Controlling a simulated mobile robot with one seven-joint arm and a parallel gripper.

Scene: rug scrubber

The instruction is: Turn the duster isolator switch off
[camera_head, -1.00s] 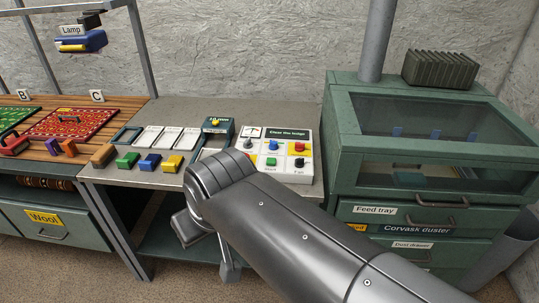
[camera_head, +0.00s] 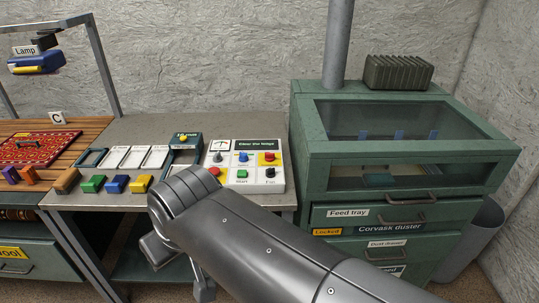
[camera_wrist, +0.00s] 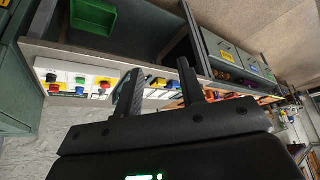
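A red knob on yellow (camera_wrist: 104,85) also shows on the panel in the wrist view. My gripper (camera_wrist: 160,70) is open and empty, its two fingers spread apart, and clear of the panel. In the head view my arm hides most of the gripper, at the bench's front edge.
The panel also carries a blue knob (camera_head: 243,157), a green button (camera_head: 242,174) and a black knob (camera_head: 270,172). Green, blue and yellow blocks (camera_head: 141,183) line the bench front. The cabinet's drawers have protruding handles (camera_head: 405,218). A grey bin (camera_head: 478,240) stands at right.

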